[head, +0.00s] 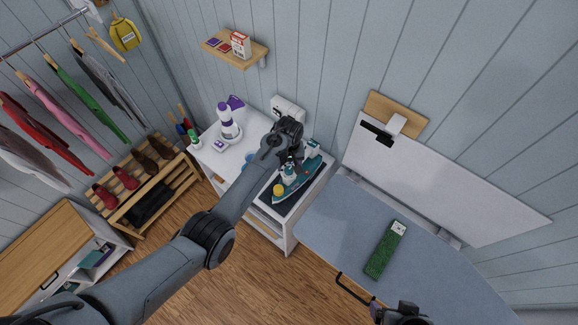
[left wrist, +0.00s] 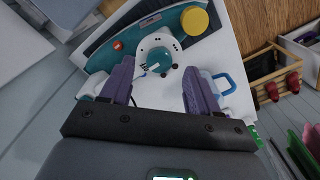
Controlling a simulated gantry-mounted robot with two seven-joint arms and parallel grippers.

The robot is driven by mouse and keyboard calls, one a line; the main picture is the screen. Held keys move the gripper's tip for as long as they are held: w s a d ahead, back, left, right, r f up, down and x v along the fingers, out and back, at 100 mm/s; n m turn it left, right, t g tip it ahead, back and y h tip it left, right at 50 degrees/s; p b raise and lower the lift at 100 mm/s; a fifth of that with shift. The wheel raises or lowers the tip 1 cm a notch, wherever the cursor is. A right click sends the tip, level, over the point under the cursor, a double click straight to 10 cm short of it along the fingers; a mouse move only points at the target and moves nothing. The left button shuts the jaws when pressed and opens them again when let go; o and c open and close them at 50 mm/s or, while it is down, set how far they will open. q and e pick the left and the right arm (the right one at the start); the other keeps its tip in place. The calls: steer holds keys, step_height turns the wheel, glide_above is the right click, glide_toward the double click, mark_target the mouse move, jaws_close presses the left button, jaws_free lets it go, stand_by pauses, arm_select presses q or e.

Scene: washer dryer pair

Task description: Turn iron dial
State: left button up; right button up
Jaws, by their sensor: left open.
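The teal and white iron (head: 296,187) sits on a dark board on the white cabinet, partly hidden by my left arm in the head view. In the left wrist view its round teal dial (left wrist: 155,61) sits on a white panel with dark marks around it. My left gripper (left wrist: 158,68) is open, with one purple finger on each side of the dial. I cannot tell whether the fingers touch it. In the head view the left gripper (head: 298,158) is above the iron. A dark part of my right arm (head: 400,314) shows at the bottom edge; its fingers are unclear.
A yellow cap (left wrist: 194,20) is near the dial. A purple and white bottle (head: 228,122) and a white sewing machine (head: 287,108) stand on the cabinet. A wooden shelf (head: 235,48) is on the wall.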

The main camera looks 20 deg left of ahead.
mark_target(289, 171)
arm_select(q)
steer(key=shift+f, duration=1.35)
steer(key=c, duration=1)
steer(key=shift+w, duration=0.1)
steer(key=shift+c, duration=0.2)
